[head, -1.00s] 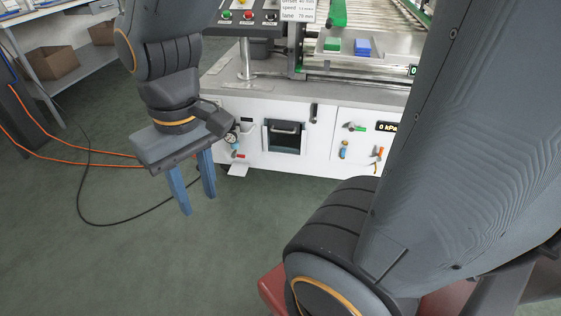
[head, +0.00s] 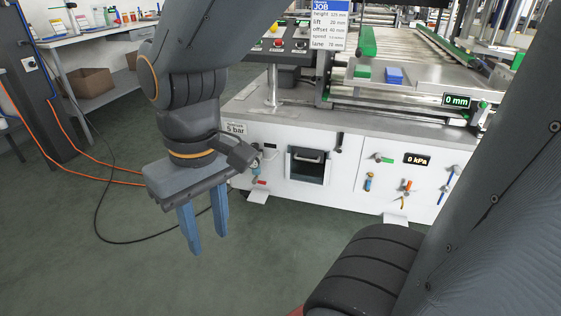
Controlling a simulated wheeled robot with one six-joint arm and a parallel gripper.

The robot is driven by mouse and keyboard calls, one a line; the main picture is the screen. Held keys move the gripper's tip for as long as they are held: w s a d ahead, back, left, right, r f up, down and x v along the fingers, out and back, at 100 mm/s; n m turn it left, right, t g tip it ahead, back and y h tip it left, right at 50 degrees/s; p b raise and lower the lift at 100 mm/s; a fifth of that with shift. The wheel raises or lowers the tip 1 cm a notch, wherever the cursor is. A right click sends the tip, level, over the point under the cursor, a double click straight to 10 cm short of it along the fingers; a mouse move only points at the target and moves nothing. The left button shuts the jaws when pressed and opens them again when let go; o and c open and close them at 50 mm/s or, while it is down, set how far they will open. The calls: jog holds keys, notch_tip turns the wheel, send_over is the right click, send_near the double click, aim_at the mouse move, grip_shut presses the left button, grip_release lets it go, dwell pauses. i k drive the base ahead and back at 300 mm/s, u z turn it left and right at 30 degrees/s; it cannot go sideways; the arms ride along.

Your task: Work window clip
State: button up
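My gripper (head: 208,242) hangs at the left in the head view, in front of the white machine. Its two blue fingers point down, spread apart with nothing between them. The machine's front has a dark window-like recess (head: 307,167) with a handle across its top, to the right of my gripper. A small black upright lever (head: 340,142) sits to the right of the recess near the panel's top edge. I cannot tell which part is the window clip. My gripper touches none of these parts.
The white labelling machine (head: 330,193) has a 0 kPa display (head: 417,160), coloured valves, and a conveyor (head: 445,55) with a green block and a blue block (head: 394,75). A job card (head: 318,24) stands above. Orange and black cables lie at left. The floor before the machine is clear.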

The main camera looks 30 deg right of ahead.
aim_at(339, 148)
jog(key=u, duration=0.25)
jog(key=k, duration=0.45)
jog(key=u, duration=0.7)
jog(key=i, duration=0.65)
jog(key=z, duration=1.1)
jog(key=i, duration=0.45)
jog(key=z, duration=0.45)
